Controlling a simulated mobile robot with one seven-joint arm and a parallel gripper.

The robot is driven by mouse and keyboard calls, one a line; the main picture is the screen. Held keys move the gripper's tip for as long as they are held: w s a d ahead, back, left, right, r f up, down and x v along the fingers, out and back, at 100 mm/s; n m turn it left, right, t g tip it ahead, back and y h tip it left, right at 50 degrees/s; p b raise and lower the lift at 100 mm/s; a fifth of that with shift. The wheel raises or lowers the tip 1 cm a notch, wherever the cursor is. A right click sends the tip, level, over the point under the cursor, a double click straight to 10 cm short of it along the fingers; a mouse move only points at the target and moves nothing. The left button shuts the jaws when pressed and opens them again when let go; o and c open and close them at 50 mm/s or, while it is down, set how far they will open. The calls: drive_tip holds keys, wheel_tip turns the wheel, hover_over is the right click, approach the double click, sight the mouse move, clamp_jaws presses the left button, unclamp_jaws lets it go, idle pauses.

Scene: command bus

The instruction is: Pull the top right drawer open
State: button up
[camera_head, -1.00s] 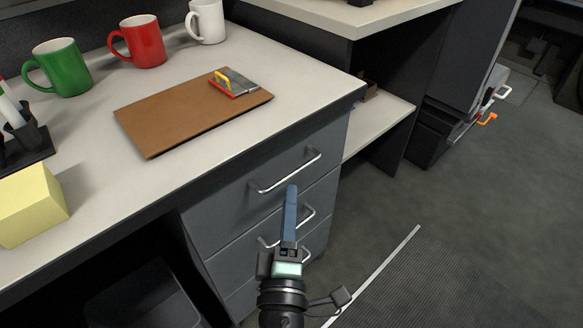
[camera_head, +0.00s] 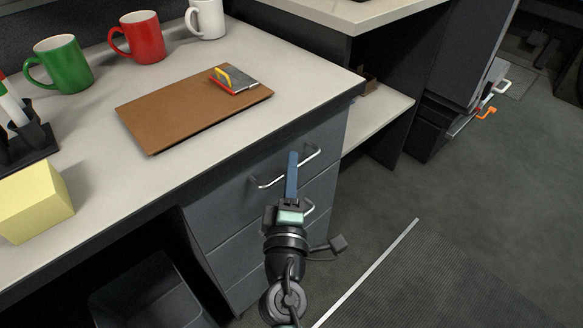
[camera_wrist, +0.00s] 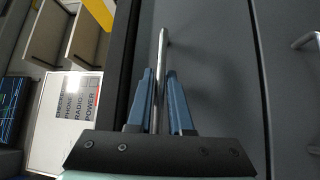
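The top drawer (camera_head: 222,202) is grey and sits shut under the right end of the desk. Its silver bar handle (camera_head: 268,183) runs along its front, with the middle part hidden behind my gripper. My gripper (camera_head: 292,155) is at this handle, its blue fingers pointing at the drawer front. In the wrist view, the handle (camera_wrist: 162,50) passes between the two fingers of my gripper (camera_wrist: 160,75). The fingers stand apart, one on each side of the bar, with a narrow gap showing.
Lower drawers (camera_head: 235,245) are shut beneath, and a second handle (camera_head: 309,208) is close behind my wrist. The desk (camera_head: 95,185) holds mugs, a brown clipboard (camera_head: 170,115) and a yellow block (camera_head: 35,203). Open floor (camera_head: 450,190) lies to the right.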

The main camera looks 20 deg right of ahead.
clamp_jaws()
idle(1.0)
